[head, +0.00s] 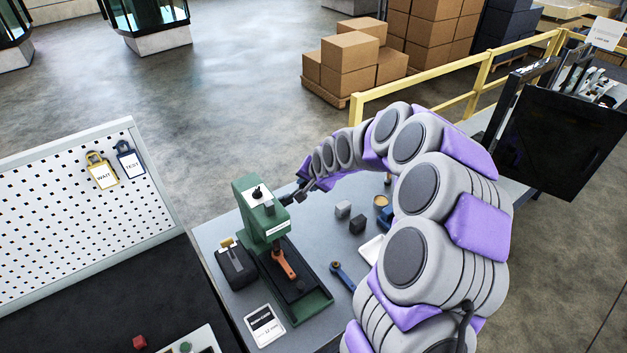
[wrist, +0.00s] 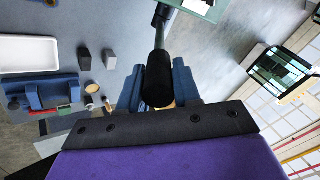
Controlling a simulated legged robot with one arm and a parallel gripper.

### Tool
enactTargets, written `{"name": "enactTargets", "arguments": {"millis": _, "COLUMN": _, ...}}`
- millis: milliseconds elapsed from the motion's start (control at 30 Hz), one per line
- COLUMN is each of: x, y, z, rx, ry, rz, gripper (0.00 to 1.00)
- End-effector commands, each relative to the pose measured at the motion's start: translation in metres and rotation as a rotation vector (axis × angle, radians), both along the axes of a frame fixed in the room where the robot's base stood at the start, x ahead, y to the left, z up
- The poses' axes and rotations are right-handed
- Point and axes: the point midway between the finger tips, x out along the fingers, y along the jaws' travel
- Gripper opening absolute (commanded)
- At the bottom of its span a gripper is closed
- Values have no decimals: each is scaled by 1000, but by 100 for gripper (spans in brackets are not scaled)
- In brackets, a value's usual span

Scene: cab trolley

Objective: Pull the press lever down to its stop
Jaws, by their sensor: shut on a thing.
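The green press (head: 250,205) stands on the grey bench, with an orange part (head: 284,264) on its base below the head. The press lever (wrist: 159,78) shows in the wrist view as a grey rod ending in a black grip. The rod runs up to the green press body (wrist: 203,8) at the top edge. My gripper (wrist: 158,92) has its blue fingers on either side of the black grip and is shut on it. In the head view my gripper (head: 304,190) is small and dark, just right of the press head. The lever's exact angle is hard to tell there.
Right of the press are small blocks (head: 343,209), a blue fixture (head: 385,214), a white tray (head: 371,249) and a blue part (head: 342,274). A black box (head: 236,264) and a card (head: 264,326) flank the press. A pegboard (head: 80,210) stands left.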

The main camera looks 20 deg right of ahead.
Motion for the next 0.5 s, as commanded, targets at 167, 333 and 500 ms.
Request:
{"name": "enactTargets", "arguments": {"millis": 167, "x": -1, "y": 2, "z": -2, "rx": 2, "ry": 7, "rz": 4, "gripper": 0}}
{"name": "enactTargets", "arguments": {"millis": 333, "x": -2, "y": 1, "z": -4, "rx": 4, "ry": 6, "rz": 5, "gripper": 0}}
{"name": "enactTargets", "arguments": {"millis": 500, "x": -8, "y": -3, "z": -12, "rx": 13, "ry": -33, "rz": 2, "gripper": 0}}
